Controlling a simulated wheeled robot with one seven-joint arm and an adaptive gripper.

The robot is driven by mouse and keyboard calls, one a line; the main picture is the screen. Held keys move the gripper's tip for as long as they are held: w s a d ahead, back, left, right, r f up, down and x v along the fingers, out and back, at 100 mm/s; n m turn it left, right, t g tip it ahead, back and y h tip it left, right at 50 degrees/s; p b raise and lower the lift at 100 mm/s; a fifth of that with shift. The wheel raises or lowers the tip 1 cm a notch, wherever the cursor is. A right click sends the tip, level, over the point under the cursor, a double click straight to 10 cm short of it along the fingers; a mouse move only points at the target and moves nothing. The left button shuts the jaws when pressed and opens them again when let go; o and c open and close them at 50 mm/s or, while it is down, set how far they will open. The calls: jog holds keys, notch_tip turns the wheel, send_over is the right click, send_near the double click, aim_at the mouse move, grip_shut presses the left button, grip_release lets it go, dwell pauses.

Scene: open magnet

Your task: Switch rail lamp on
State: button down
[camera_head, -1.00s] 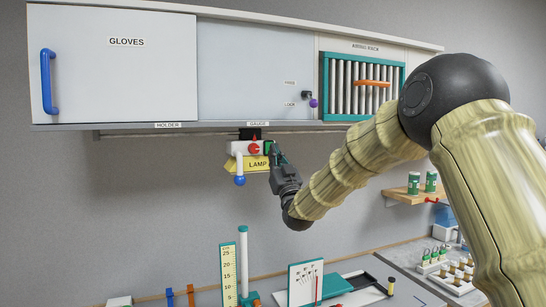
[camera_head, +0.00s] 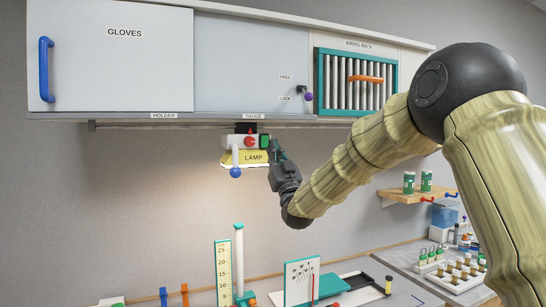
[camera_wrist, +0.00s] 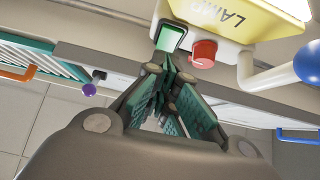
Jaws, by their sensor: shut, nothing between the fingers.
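The rail lamp (camera_head: 254,157) hangs from the rail under the cabinet. Its yellow shade is lit, with a bright lower edge and a warm glow on the wall. Its housing carries a red knob (camera_head: 250,142) and a green button (camera_head: 265,141); a lever with a blue ball (camera_head: 235,172) hangs at its left. In the wrist view the green button (camera_wrist: 170,38) looks pale and bright, beside the red knob (camera_wrist: 203,53). My gripper (camera_head: 275,147) is shut and empty, just right of the green button. In the wrist view its fingertips (camera_wrist: 172,62) are close to the button; contact is unclear.
The cabinet above has a gloves door (camera_head: 120,60), a grey panel with a purple-knobbed latch (camera_head: 308,97) and an airing rack (camera_head: 358,82). A small shelf (camera_head: 405,195) with green cans is at right. Below stand a yellow gauge (camera_head: 223,272) and bench items. Wall space left of the lamp is clear.

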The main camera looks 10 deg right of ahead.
jog(key=w+f+b+v, duration=0.1)
jog(key=b+v, duration=0.4)
jog(key=v, duration=0.5)
jog(key=shift+a+f, duration=0.15)
jog(key=shift+s, duration=0.2)
